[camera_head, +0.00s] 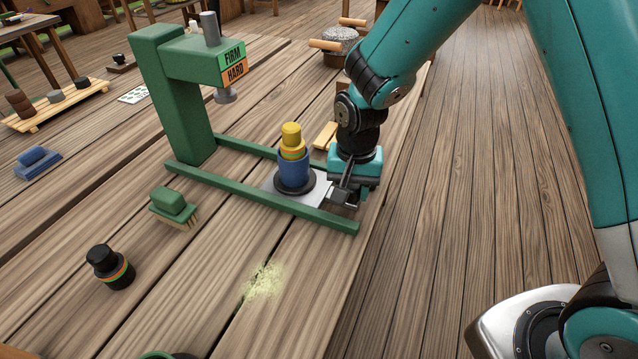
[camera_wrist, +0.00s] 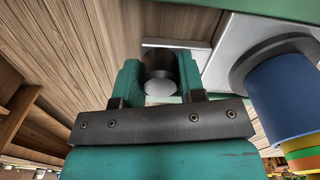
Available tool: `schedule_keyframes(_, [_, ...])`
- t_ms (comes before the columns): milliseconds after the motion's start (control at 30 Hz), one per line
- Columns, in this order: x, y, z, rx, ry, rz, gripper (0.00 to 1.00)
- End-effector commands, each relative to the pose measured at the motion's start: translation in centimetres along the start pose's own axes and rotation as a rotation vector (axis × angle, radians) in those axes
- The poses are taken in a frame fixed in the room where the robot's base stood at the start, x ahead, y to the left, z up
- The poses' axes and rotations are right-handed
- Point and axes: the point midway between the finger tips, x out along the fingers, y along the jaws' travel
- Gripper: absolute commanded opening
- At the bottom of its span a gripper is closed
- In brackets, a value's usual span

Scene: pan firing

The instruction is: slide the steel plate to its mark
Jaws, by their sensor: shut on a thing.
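The steel plate (camera_head: 272,188) lies between the two green rails of the press, toward the table's right side. A blue cylinder with green and orange bands and a yellow top (camera_head: 293,168) stands upright on a dark disc on the plate. My gripper (camera_head: 343,196) is at the plate's right end. In the wrist view my gripper (camera_wrist: 160,82) is shut on the plate's dark round handle (camera_wrist: 160,68), and the plate (camera_wrist: 218,50) extends to the upper right. I cannot make out the mark.
The green press (camera_head: 175,95) stands left of the plate, its grey ram (camera_head: 226,96) above the rails' left part. A green brush (camera_head: 174,206), a black banded weight (camera_head: 110,267) and pale powder (camera_head: 264,281) are in front. The table's right edge is close to my gripper.

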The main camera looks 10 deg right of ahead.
Motion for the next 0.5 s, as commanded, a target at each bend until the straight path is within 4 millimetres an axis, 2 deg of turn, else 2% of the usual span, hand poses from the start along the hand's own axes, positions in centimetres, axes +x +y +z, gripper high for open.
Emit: schedule_keyframes(500, [0.0,-2.1,-0.5,-0.001,0.001,-0.002,0.13])
